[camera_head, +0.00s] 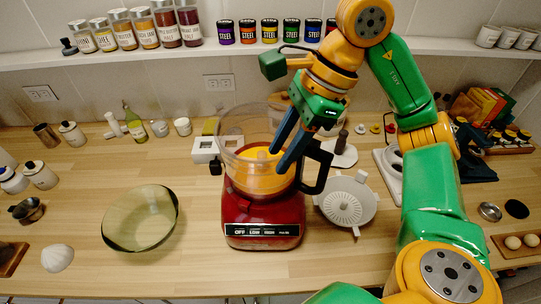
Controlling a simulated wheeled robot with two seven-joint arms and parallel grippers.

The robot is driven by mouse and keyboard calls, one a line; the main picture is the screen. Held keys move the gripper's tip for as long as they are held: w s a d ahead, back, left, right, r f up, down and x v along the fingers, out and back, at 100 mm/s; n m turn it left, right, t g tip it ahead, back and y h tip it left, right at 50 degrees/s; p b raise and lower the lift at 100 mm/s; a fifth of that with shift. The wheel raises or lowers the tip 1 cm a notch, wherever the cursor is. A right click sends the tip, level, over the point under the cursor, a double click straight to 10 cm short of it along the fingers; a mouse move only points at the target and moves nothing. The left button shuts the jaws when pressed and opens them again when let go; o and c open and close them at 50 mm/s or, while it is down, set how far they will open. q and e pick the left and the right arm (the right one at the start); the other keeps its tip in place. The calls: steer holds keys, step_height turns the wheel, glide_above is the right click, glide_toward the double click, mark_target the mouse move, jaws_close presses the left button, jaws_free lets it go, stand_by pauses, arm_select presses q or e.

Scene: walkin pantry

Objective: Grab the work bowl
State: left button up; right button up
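The work bowl (229,150) is a clear container with orange-yellow contents or an insert showing inside and a black handle (320,168) on its right. It sits upright on the red food processor base (264,212). My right gripper (279,160) comes down from above on the bowl's right side, near the handle. Its two dark blue fingers are apart, with the tips over the bowl's mouth. Whether they touch the rim cannot be told. My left gripper is not in view.
A greenish glass bowl (141,218) stands on the counter left of the base. A white appliance (204,149) stands behind left. A spice shelf (160,55) runs above. Counter between glass bowl and base is clear.

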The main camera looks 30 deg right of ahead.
mark_target(262, 187)
steer(key=x, duration=0.5)
steer(key=shift+w+d+f+p, duration=0.1)
steer(key=shift+f+p, duration=0.2)
steer(key=shift+f, duration=0.05)
jaws_close()
stand_by(0.9)
